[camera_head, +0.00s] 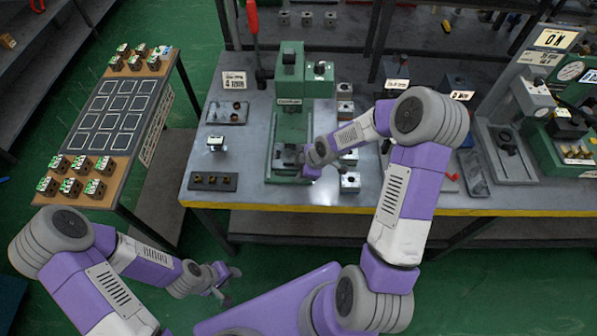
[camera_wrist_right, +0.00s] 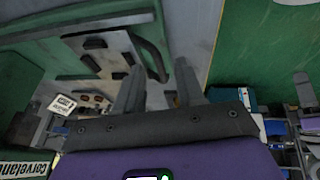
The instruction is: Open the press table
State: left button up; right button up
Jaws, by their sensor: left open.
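The green press (camera_head: 290,118) stands on the workbench in the middle of the head view, with a tall column, a head with a white label and a low base. My right gripper (camera_head: 304,168) is in front of the press's lower part, close to its table area, which the gripper and wrist partly hide. In the right wrist view its two fingers (camera_wrist_right: 158,85) are apart with nothing clearly held between them; I cannot tell whether they touch the press. My left gripper (camera_head: 228,283) is open and empty, low in front of the bench.
The grey workbench (camera_head: 258,192) has a yellow front edge. A small block (camera_head: 216,143), a dark tray (camera_head: 213,181) and a grey tray (camera_head: 228,112) lie left of the press. Metal blocks (camera_head: 350,183) stand at its right. A side table (camera_head: 123,190) holds several valve blocks.

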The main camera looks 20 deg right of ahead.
jog(key=p+v, duration=0.1)
jog(key=v, duration=0.4)
jog(key=shift+s+r, duration=0.1)
dwell(0.3)
jog(key=s+a+f+m, duration=0.1)
jog(key=f, duration=0.1)
jog(key=a+f+m+b, duration=0.1)
jog(key=a+f, duration=0.1)
jog(key=s+a+f+m+y, duration=0.1)
jog(key=a, duration=0.1)
jog(key=shift+s+a+f+g, duration=0.25)
jog(key=shift+s+f+g, duration=0.1)
jog(key=shift+f+g, duration=0.05)
jog(key=s+a+f+m+g+b, duration=0.2)
jog(key=s+a+f+m+b, duration=0.1)
jog(key=s+a+f+m, duration=0.6)
jog(key=s+f+m, duration=0.3)
jog(key=s+f, duration=0.1)
jog(key=s, duration=0.1)
jog(key=shift+f+m, duration=0.2)
jog(key=shift+m, duration=0.1)
